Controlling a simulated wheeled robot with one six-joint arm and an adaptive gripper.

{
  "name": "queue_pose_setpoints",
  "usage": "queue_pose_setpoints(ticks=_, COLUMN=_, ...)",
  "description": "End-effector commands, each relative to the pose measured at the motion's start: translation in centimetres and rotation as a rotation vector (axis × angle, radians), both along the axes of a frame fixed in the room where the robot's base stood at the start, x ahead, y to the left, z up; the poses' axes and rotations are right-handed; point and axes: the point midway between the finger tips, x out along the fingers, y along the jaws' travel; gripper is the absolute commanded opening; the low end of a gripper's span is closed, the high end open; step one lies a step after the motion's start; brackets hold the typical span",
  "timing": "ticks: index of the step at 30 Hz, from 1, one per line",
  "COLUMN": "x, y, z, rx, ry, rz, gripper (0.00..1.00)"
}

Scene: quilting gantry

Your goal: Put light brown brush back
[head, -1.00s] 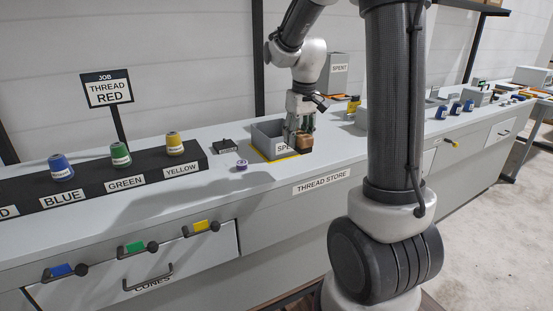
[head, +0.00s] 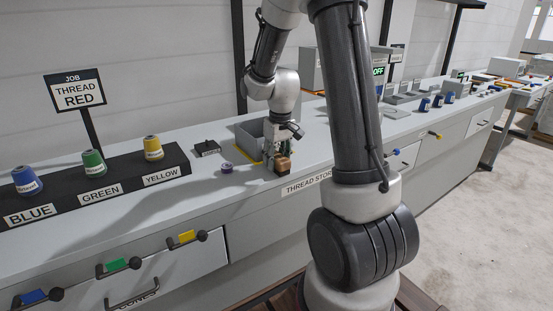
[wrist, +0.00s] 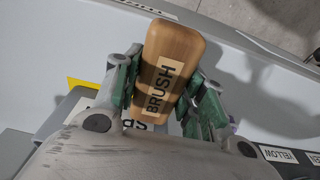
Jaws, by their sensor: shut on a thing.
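The light brown brush (wrist: 167,70) is a wooden block marked "BRUSH". My gripper (wrist: 160,85) is shut on it, with green-padded fingers on both its sides. In the head view the brush (head: 283,164) hangs from my gripper (head: 281,156) over the counter's front part, just in front of the grey bin. Dark bristles show at its lower end. I cannot tell whether they touch the counter.
The grey bin (head: 249,134) stands behind my gripper, with a yellow strip at its front. A purple spool (head: 227,168) and a small black block (head: 206,148) lie left of it. Blue, green and yellow cones (head: 153,148) stand on a black rack farther left.

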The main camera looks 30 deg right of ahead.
Motion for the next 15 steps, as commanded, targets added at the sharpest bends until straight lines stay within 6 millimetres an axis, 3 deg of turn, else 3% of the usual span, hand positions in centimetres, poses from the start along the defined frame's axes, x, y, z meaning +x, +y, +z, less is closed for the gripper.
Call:
queue_pose_setpoints(ticks=10, x=0.02, y=0.0, z=-0.33, rx=0.0, ry=0.0, rz=0.0, gripper=0.18)
queue_pose_setpoints(ticks=11, x=0.02, y=0.0, z=-0.29, rx=0.0, ry=0.0, rz=0.0, gripper=0.46)
queue_pose_setpoints(ticks=13, x=0.02, y=0.0, z=-0.27, rx=0.0, ry=0.0, rz=0.0, gripper=0.59)
queue_pose_setpoints(ticks=15, x=0.02, y=-0.01, z=-0.26, rx=0.0, ry=-0.001, rz=0.0, gripper=0.62)
